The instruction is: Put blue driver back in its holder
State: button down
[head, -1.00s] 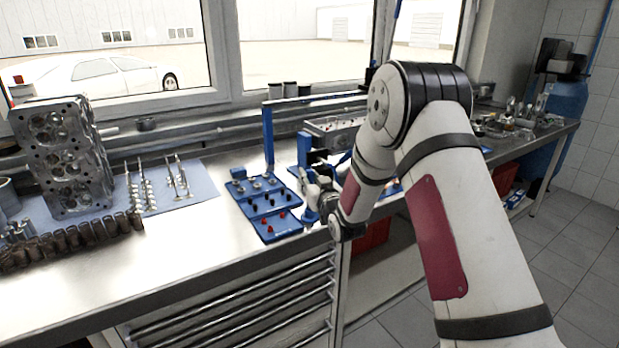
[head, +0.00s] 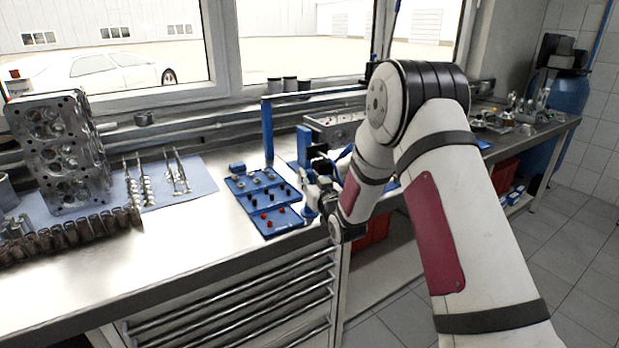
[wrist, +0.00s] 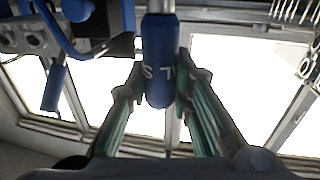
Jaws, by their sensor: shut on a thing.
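The blue driver (wrist: 158,50) shows in the wrist view as a thick blue handle with white lettering. My gripper (wrist: 161,82) has its green-sided fingers on either side of this handle and is shut on it. A metal shaft leads from the handle to the top edge of the picture; its far end is out of view. In the head view my gripper (head: 322,192) is beside the blue stand, right of the blue tray; the driver cannot be made out there. I cannot tell which part is the driver's holder.
A blue stand (head: 304,145) rises close to my gripper. A blue tray (head: 280,221) with small red and black parts lies left of it. A cylinder head (head: 62,150) stands far left. Another blue handle (wrist: 54,88) hangs at left in the wrist view.

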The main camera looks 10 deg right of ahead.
jog(key=shift+f+b, duration=0.3)
jog(key=shift+f, duration=0.3)
dwell(0.3)
jog(key=c, duration=1.3)
grip_release()
jog(key=shift+c, duration=0.2)
jog(key=shift+s, duration=0.1)
